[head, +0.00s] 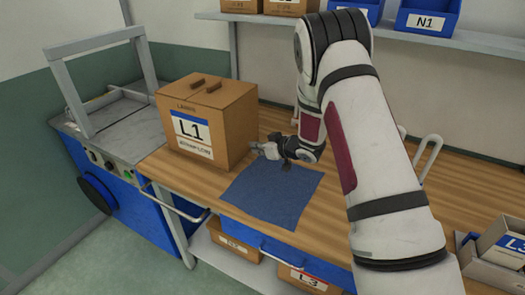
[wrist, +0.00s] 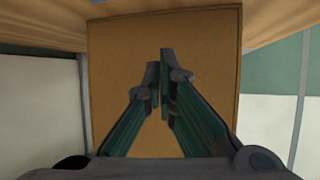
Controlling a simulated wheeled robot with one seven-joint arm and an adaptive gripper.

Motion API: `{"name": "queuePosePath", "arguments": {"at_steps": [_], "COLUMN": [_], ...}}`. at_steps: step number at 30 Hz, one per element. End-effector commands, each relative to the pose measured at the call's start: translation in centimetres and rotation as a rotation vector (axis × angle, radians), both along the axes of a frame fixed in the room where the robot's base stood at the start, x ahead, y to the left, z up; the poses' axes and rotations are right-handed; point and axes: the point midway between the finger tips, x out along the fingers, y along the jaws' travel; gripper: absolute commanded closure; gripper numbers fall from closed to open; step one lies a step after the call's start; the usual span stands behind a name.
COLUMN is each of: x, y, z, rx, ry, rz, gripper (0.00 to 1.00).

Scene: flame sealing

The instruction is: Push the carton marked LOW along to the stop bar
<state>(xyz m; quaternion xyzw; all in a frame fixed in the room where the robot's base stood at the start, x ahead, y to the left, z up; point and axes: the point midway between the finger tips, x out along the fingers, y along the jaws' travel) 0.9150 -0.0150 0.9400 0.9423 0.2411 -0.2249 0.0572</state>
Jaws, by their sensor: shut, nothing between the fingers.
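A large brown carton (head: 222,122) stands upright at the left end of the wooden bench, with two small tabs on top. Its front label reads L1; I cannot make out the word LOW on it. My gripper (head: 259,150) is shut and empty, low beside the carton's right side, pointing left at it. In the wrist view the carton's side (wrist: 118,80) fills the middle, straight ahead of my closed fingers (wrist: 162,80). I cannot tell whether the fingertips touch it. No bar is clearly marked as the stop; a grey metal frame (head: 68,85) stands left of the carton.
The frame stands on a grey-topped blue machine (head: 108,140) against the bench's left end. A blue cloth (head: 268,195) lies on the bench (head: 330,205) below my gripper. Boxes (head: 500,240) sit at the right. Shelves hold blue bins (head: 427,15) above and cartons (head: 303,280) below.

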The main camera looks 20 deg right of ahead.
Motion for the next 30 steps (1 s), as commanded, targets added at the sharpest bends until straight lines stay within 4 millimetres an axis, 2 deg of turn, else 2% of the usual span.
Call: {"name": "queuePosePath", "arguments": {"at_steps": [5, 19, 30], "x": [1.5, 1.6, 2.6], "y": [1.4, 1.6, 3.0], "z": [-0.1, 0.0, 0.0], "rx": [-0.002, -0.001, 0.0], "ry": [0.0, 0.0, -0.001], "rz": [0.0, -0.002, -0.004], "gripper": [1.0, 1.0, 1.0]}}
